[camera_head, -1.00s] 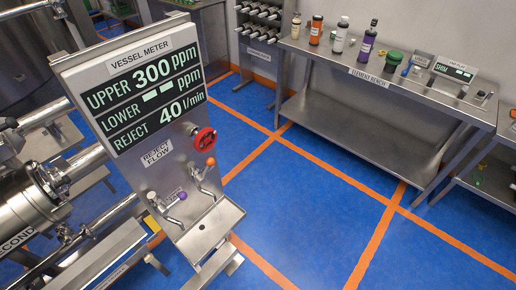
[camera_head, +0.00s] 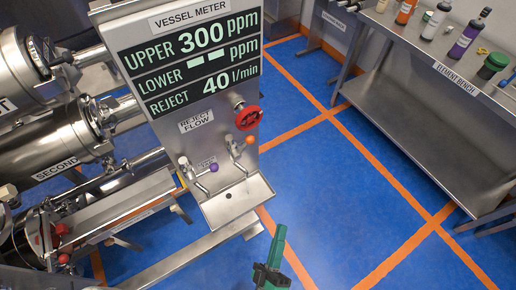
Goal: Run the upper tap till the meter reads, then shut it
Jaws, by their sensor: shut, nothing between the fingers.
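The vessel meter (camera_head: 190,50) stands on a steel panel and reads UPPER 300 ppm, LOWER with dashes, REJECT 40 l/min. Below it are two small steel taps: one with an orange knob (camera_head: 249,140), set a little higher and to the right, and one with a purple knob (camera_head: 214,168). The small label between them is unreadable. Both spouts hang over a steel drip tray (camera_head: 227,205); I cannot make out running water. My gripper (camera_head: 280,232), green and black, is shut and empty in front of and below the tray, touching neither tap.
Steel vessels and pipes crowd the left. The element bench (camera_head: 430,105) with bottles stands right. Blue floor (camera_head: 335,190) between is clear.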

